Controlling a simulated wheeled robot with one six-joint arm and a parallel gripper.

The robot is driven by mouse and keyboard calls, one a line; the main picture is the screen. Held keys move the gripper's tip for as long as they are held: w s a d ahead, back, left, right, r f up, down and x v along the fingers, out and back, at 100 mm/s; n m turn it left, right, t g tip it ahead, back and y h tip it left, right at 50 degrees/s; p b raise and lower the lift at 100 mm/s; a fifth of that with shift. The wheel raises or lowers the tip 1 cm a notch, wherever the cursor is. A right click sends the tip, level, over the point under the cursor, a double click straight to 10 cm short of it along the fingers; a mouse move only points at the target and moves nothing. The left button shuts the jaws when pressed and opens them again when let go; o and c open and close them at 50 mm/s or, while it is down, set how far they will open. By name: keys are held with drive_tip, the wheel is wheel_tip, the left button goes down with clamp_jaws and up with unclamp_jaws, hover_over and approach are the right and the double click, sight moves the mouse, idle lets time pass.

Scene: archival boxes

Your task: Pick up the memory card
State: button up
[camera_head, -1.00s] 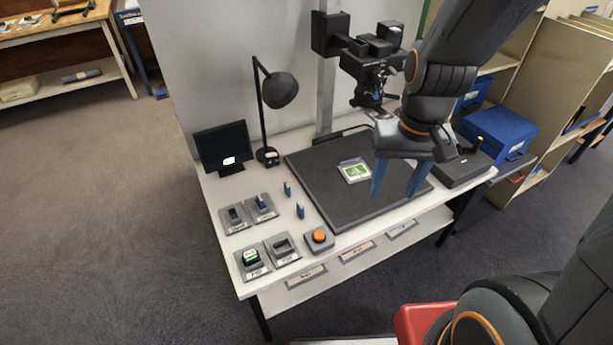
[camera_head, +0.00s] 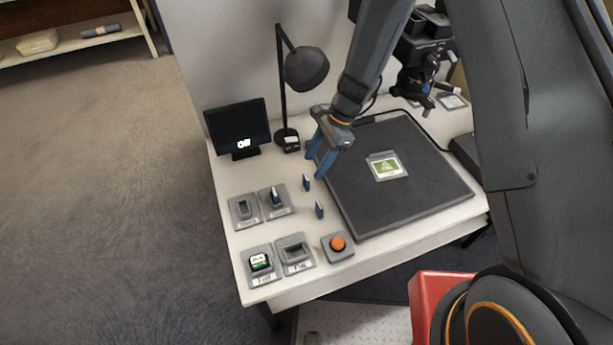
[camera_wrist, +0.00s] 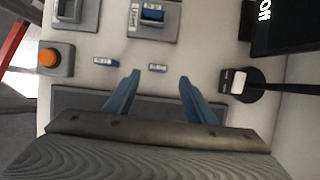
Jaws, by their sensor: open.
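Two small thin blue cards stand upright on the white tabletop, left of the dark pad. The farther card (camera_head: 307,182) and the nearer card (camera_head: 319,210) look alike; which one is the memory card, I cannot tell. In the wrist view, their white-labelled tops show: the farther card (camera_wrist: 158,68) is between the fingertips in the picture, and the nearer card (camera_wrist: 106,61) is left of them. My gripper (camera_head: 314,167) is open and empty, its blue fingers pointing down near the farther card. It also shows in the wrist view (camera_wrist: 160,77). Its exact height above the card is unclear.
Grey docks, one holding a blue piece (camera_head: 276,196) and one a green-and-white piece (camera_head: 260,262), stand left. An orange button (camera_head: 338,243) is in front. A lamp (camera_head: 306,68) and monitor (camera_head: 238,127) stand behind. A green-labelled item (camera_head: 386,167) lies on the dark pad (camera_head: 410,200).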

sight(307, 176)
drive_tip(key=shift+s+p+x, duration=0.15)
drive_tip(key=shift+p+x, duration=0.4)
drive_tip(key=shift+x, duration=1.4)
drive_tip(key=shift+s+p+x, duration=0.15)
drive_tip(key=shift+p+x, duration=0.35)
drive_tip(key=shift+x, duration=1.45)
drive_tip(key=c, duration=1.1)
drive_tip(key=shift+r, duration=0.2)
